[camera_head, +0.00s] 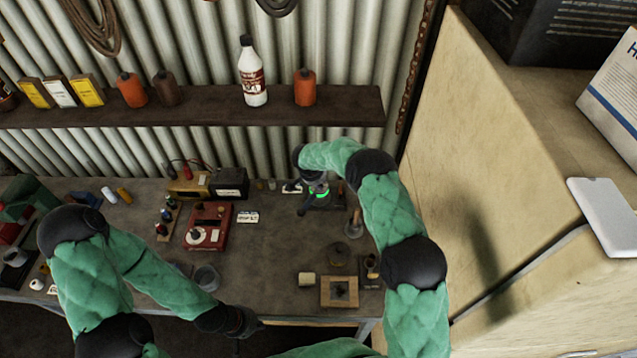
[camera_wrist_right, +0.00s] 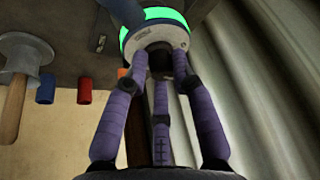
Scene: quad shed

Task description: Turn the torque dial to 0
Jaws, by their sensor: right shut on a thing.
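A round pale dial with a glowing green rim (camera_wrist_right: 150,36) fills the top middle of the right wrist view. Its green rim also shows on the bench in the head view (camera_head: 320,193). My right gripper (camera_head: 314,184) is right at it, with its purple fingers (camera_wrist_right: 163,70) closed around the dark middle part of the dial. Any scale or pointer on the dial cannot be read. My left gripper (camera_head: 243,322) is near the bench's front edge, away from the dial, and its fingers are too dark to judge.
A red box with a white round face (camera_head: 207,226) stands left on the bench (camera_head: 275,245). White label cards (camera_head: 248,217) lie nearby. A shelf (camera_head: 190,108) with bottles runs above; a tall pale cabinet (camera_head: 480,160) stands to the right.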

